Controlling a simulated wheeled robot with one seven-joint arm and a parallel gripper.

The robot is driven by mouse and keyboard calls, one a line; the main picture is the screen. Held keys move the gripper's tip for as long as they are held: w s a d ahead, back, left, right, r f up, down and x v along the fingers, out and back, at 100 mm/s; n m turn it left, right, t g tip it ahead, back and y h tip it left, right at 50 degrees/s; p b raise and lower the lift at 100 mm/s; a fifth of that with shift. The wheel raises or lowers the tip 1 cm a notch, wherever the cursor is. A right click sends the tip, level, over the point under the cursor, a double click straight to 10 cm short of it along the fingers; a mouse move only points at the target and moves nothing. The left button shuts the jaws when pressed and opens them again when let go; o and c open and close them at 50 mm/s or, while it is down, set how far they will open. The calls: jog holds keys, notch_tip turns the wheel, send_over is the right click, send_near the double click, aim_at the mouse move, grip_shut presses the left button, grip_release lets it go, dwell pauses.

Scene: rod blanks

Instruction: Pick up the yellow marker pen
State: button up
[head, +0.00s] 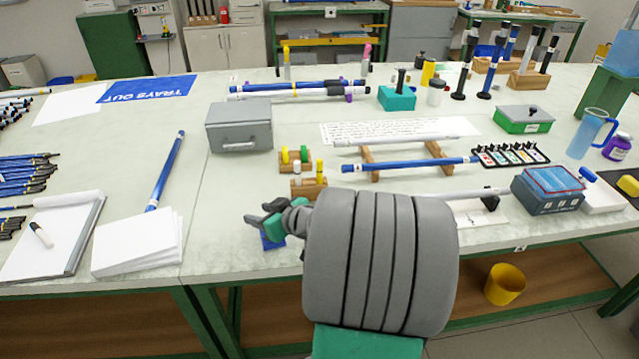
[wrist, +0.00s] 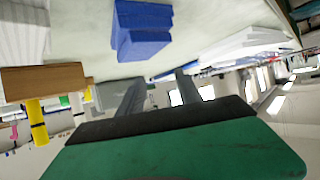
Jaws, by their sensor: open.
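A short yellow marker pen (head: 320,171) stands upright in a small wooden block (head: 303,189) near the table's front, just left of my arm. In the wrist view, which is upside down, a yellow pen with a dark band (wrist: 37,122) points down from a wooden block (wrist: 42,80); it looks like the same one. My gripper (head: 260,212) is open and empty, left of the block and near the front edge. In the wrist view its two fingers (wrist: 160,80) are apart, with the pen off to one side. My arm hides part of the table in the head view.
A blue block (wrist: 143,32) lies close to my fingers. A second wooden holder (head: 295,165) with yellow and green pieces stands behind the pen's block. A grey box (head: 239,127) is behind to the left, a paper stack (head: 138,243) left. A blue rod (head: 410,165) rests on stands to the right.

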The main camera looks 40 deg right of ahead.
aim_at(319, 178)
jog(key=d+t+h, duration=0.1)
jog(key=d, duration=0.1)
jog(key=s+d+m+t+h, duration=0.1)
jog(key=d, duration=0.2)
jog(key=d+m, duration=0.1)
jog(key=d, duration=0.2)
jog(key=shift+s+d+r+t+h+b, duration=0.2)
jog(key=shift+s+r+t+h+b, duration=0.1)
jog(key=shift+r+t+h+b, duration=0.1)
jog(key=s+d+r+m+t+h, duration=0.25)
jog(key=s+d+h, duration=0.25)
jog(key=d, duration=0.4)
jog(key=shift+m+g, duration=0.25)
jog(key=shift+g, duration=0.1)
jog(key=p+x, duration=0.1)
jog(key=x, duration=0.4)
jog(key=p+x, duration=0.2)
jog(key=x, duration=0.4)
jog(key=shift+w+d+r, duration=0.15)
jog(key=shift+w+r, duration=0.05)
jog(key=shift+r, duration=0.05)
jog(key=shift+w+d, duration=0.15)
jog(key=shift+w, duration=0.15)
jog(key=shift+c, duration=0.3)
grip_shut()
